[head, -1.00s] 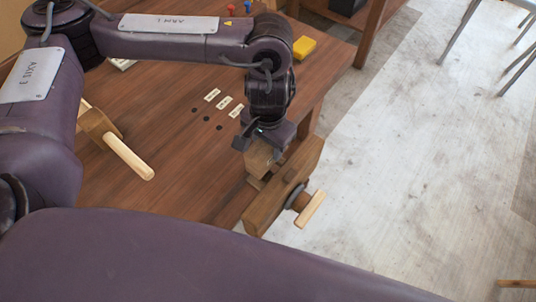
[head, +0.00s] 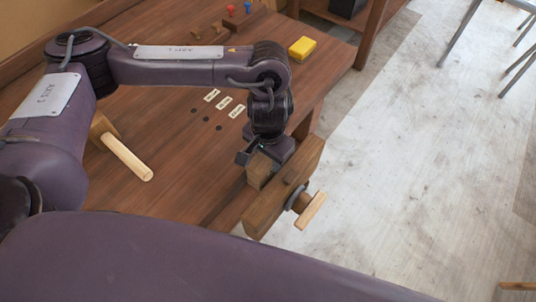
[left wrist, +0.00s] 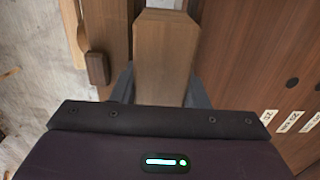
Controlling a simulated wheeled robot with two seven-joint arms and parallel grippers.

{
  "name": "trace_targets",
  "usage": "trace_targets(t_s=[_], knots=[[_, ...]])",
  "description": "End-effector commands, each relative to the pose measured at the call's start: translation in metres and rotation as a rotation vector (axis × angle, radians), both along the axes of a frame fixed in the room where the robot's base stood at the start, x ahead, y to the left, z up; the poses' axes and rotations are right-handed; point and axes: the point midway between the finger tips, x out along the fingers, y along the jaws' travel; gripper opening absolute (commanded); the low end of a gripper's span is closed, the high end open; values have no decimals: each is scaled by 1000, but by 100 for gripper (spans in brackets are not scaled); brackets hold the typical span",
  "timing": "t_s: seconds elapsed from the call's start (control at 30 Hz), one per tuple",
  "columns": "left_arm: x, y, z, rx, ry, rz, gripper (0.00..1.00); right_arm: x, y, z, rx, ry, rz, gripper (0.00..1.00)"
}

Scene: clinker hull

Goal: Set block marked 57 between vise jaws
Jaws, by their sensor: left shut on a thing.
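My left gripper (head: 257,158) is shut on a wooden block (head: 260,171) beside the bench's front edge. The block also shows in the left wrist view (left wrist: 165,60), between the fingers. I cannot read a number on it. In the left wrist view the block lies over the space between this jaw (left wrist: 106,35) and the bench side. How deep it sits, and whether it touches the jaws, I cannot tell. My right gripper is not in view.
The bench (head: 165,125) carries three small labels (head: 224,104) beside dark holes. A yellow box (head: 302,47) and small red and blue items lie toward the back. A second wooden handle (head: 128,158) projects at the left. Open floor lies to the right.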

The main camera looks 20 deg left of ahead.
Motion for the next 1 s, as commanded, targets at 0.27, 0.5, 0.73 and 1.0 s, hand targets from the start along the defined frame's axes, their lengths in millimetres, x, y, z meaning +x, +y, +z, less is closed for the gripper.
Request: trace_targets(t_s=[0.27,0.5,0.73,1.0], knots=[[-2,1,-10,2,7,1,45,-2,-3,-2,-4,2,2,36],[-3,1,-12,2,10,2,61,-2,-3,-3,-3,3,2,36],[-3,0,-1,2,8,0,63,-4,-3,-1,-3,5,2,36],[0,0,55,1,-3,-2,63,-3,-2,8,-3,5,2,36]])
